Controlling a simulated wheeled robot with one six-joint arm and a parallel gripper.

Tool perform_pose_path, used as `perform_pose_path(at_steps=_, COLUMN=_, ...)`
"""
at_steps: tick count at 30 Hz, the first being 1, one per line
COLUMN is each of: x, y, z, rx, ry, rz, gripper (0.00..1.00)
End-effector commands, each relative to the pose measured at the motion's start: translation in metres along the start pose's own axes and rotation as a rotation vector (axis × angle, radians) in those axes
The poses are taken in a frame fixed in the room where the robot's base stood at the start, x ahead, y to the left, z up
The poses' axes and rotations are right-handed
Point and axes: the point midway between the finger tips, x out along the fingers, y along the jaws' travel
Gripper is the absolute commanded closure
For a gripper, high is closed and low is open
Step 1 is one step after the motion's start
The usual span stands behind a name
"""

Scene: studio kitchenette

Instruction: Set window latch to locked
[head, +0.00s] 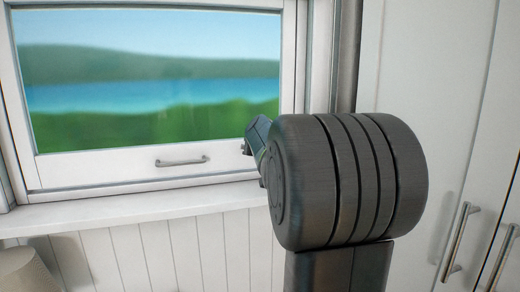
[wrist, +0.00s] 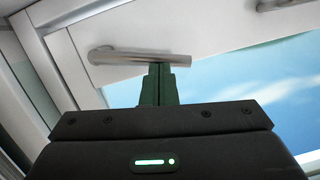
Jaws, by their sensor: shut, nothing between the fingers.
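The window (head: 150,165) fills the left of the head view; its sash looks closed there. A silver lever (wrist: 115,55), which looks like the latch, is on the white sash rail near a corner in the wrist view. It lies lengthwise along the picture, its rounded base at the left. My gripper (wrist: 160,68) is shut, with its dark fingertips at the lever's right half. I cannot tell whether they touch it. In the head view my arm hides the latch and most of my gripper; only a small part (head: 248,148) shows by the sash's lower right.
A bar handle (head: 182,161) is on the lower rail; part of a similar handle (wrist: 280,4) shows in the wrist view. A white sill (head: 130,211) runs below the window. Tall white cabinet doors (head: 425,75) stand at the right. A beige object (head: 25,270) is at the lower left.

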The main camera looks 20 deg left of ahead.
Motion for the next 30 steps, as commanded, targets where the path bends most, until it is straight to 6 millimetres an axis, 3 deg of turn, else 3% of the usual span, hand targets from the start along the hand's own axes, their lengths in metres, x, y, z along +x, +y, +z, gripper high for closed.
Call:
perform_pose_path(at_steps=6, x=0.003, y=-0.003, z=0.013, rx=-0.133, ry=-0.002, rz=0.032, gripper=1.0)
perform_pose_path(at_steps=30, x=0.005, y=-0.004, z=0.02, rx=-0.122, ry=-0.001, rz=0.032, gripper=1.0)
